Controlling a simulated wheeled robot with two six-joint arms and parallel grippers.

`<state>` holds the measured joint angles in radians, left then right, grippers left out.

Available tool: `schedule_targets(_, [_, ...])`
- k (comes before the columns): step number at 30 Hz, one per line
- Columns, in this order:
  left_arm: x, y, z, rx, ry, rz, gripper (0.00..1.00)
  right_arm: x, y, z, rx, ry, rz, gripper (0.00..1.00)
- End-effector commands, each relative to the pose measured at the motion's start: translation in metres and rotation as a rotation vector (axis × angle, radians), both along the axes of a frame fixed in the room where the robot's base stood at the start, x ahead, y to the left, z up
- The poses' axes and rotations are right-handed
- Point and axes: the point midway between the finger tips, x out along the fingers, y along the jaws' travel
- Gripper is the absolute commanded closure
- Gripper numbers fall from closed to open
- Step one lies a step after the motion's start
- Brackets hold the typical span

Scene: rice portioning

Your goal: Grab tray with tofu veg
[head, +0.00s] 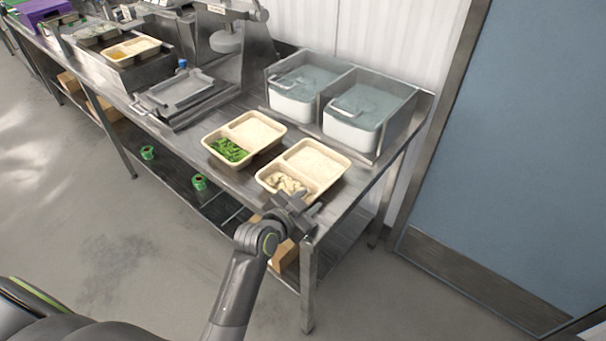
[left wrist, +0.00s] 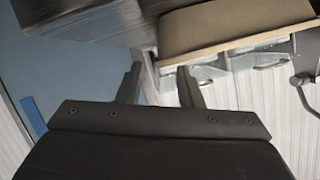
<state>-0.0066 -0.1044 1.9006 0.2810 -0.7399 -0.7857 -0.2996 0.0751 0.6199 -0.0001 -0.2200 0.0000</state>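Two cream two-compartment trays stand side by side on the steel table. My left gripper (head: 298,203) is at the front corner of the pale-chunk tray. In the left wrist view its two fingers (left wrist: 160,80) are apart with nothing clearly between them, and a tray rim (left wrist: 235,47) shows just beyond the tips. Contact cannot be told. My right gripper is not in view.
Two clear-lidded white containers (head: 351,134) stand in a steel holder at the back right. A steel scale-like platform (head: 180,92) is left of the trays. Another filled tray (head: 131,49) is farther left. A blue door (head: 520,150) is at right.

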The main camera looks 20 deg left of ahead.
Motion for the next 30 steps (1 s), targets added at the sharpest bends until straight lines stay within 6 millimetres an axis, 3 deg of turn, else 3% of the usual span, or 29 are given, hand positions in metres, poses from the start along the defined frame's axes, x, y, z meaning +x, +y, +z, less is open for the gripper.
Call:
schedule_targets(7, [0.024,-0.007,-0.008,0.0,0.0,0.0,0.67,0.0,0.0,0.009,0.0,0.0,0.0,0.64])
schedule_targets(18, [0.029,-0.008,-0.011,0.0,0.0,0.001,0.67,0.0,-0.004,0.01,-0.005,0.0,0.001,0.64])
schedule_targets(26, [0.029,-0.008,-0.011,0.001,0.0,0.001,1.0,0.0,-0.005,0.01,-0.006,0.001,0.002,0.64])
schedule_targets(30, [0.03,-0.008,-0.01,0.001,-0.004,0.001,1.0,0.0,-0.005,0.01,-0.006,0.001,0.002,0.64])
